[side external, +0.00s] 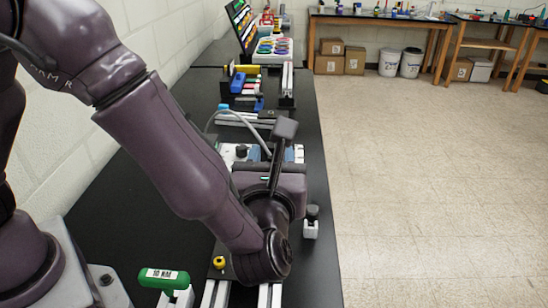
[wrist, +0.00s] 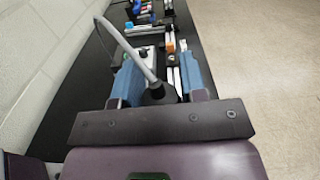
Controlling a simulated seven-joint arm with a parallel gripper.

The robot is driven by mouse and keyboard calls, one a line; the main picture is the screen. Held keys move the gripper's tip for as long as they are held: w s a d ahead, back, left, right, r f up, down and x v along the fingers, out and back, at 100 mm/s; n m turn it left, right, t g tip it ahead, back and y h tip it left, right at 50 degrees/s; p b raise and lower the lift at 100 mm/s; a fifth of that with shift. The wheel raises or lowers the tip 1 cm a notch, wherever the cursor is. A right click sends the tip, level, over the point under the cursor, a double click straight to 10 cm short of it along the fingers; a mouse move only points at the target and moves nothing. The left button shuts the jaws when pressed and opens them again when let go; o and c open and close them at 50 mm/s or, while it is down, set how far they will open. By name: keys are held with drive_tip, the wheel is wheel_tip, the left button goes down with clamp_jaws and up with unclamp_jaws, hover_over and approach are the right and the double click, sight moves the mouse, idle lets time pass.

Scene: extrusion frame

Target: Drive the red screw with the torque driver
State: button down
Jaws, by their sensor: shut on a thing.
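My gripper (wrist: 160,80) has its blue fingers around a black piece (wrist: 161,94) with a grey cable rising from it. The palm hides its lower part, so I cannot tell whether it is the torque driver. In the side external view my gripper (side external: 273,154) is low over the black bench, largely covered by my wrist. A green-handled driver (side external: 163,277) marked 10 NM sits in a white holder at the near left. A black-handled tool (side external: 311,213) stands in a white holder right of my wrist. I cannot make out the red screw.
A yellow knob-like piece (side external: 219,263) is by the pale extrusion rails at the near end. A white box with a black knob (wrist: 147,53) is beyond the fingers. Blue and yellow items (side external: 238,82) and a colourful tray (side external: 273,48) fill the far bench. The wall borders the left.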

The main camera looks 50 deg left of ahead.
drive_tip(key=shift+f, duration=3.75)
idle(0.3)
drive_tip(key=shift+r, duration=1.65)
drive_tip(key=shift+r, duration=1.5)
